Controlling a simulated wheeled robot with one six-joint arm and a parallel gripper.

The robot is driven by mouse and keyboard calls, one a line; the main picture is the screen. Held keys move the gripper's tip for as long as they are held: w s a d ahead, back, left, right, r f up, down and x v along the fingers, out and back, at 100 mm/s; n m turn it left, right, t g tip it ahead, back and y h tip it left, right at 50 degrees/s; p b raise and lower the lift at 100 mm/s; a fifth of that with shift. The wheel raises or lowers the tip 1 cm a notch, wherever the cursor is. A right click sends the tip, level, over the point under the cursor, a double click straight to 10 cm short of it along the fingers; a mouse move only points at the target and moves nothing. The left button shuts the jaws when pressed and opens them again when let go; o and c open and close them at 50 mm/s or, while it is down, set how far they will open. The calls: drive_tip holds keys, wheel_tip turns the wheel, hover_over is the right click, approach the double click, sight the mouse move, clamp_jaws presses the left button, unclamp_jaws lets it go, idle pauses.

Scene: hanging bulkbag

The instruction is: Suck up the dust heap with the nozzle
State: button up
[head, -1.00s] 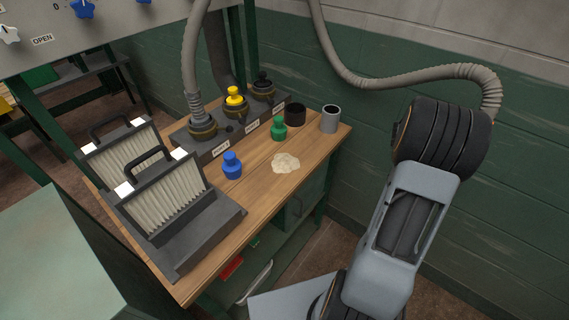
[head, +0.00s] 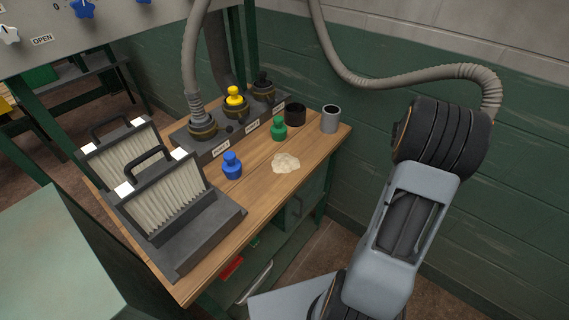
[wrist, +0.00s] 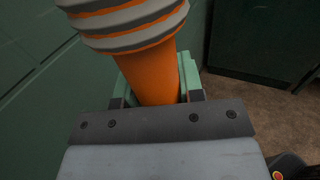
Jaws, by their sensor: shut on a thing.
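The dust heap (head: 286,163) is a pale, flat patch on the wooden bench top (head: 262,192). It lies to the right of a blue plug-like piece and in front of a green one. In the wrist view my gripper (wrist: 152,88) is shut on an orange cylindrical piece (wrist: 155,75) with a grey and orange ribbed part (wrist: 125,22) above it, which appears to be the nozzle and its hose end. Its mouth is not visible. In the head view my arm stands right of the bench, and my gripper is hidden there. The dust heap is not in the wrist view.
A grey hose (head: 400,80) sags along the green wall to my arm. On the bench stand the blue piece (head: 232,166), green piece (head: 279,129), grey cup (head: 330,119), dark cup (head: 295,115), a labelled port block (head: 213,147) and pleated filters (head: 165,197).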

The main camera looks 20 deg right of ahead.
drive_tip(key=shift+r, duration=0.15)
wheel_tip(320, 180, up, 10)
drive_tip(key=p, duration=0.8)
idle(0.7)
